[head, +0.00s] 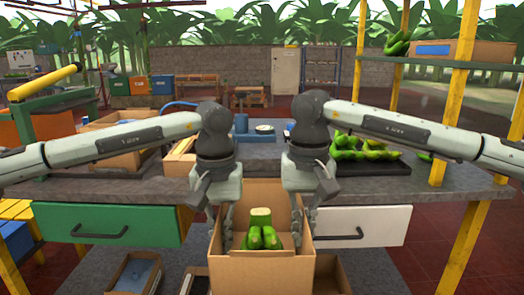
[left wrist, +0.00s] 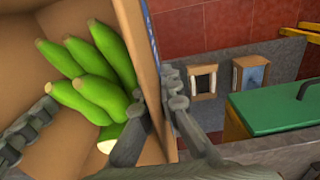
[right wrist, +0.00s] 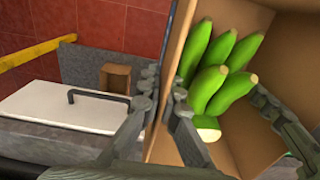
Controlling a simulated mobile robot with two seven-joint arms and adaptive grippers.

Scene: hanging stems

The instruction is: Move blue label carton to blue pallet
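An open brown carton (head: 258,272) with green bananas (head: 263,237) in it is between my two grippers, in front of the workbench. My left gripper (head: 221,222) has one finger inside and one outside its left wall; my right gripper (head: 303,220) straddles its right wall the same way. Both look shut on the walls. The left wrist view shows a thin blue strip (left wrist: 153,28) along this carton's outer edge, perhaps a label seen edge-on. A second carton with a clear blue label (head: 433,49) stands on the upper right shelf. I cannot make out a blue pallet.
The workbench (head: 340,185) has a green drawer (head: 105,223) and a white drawer (head: 375,226). A dark tray of bananas (head: 368,160) lies on its right. Small boxes (head: 135,272) stand on the floor below. Yellow posts (head: 458,90) rise at the right.

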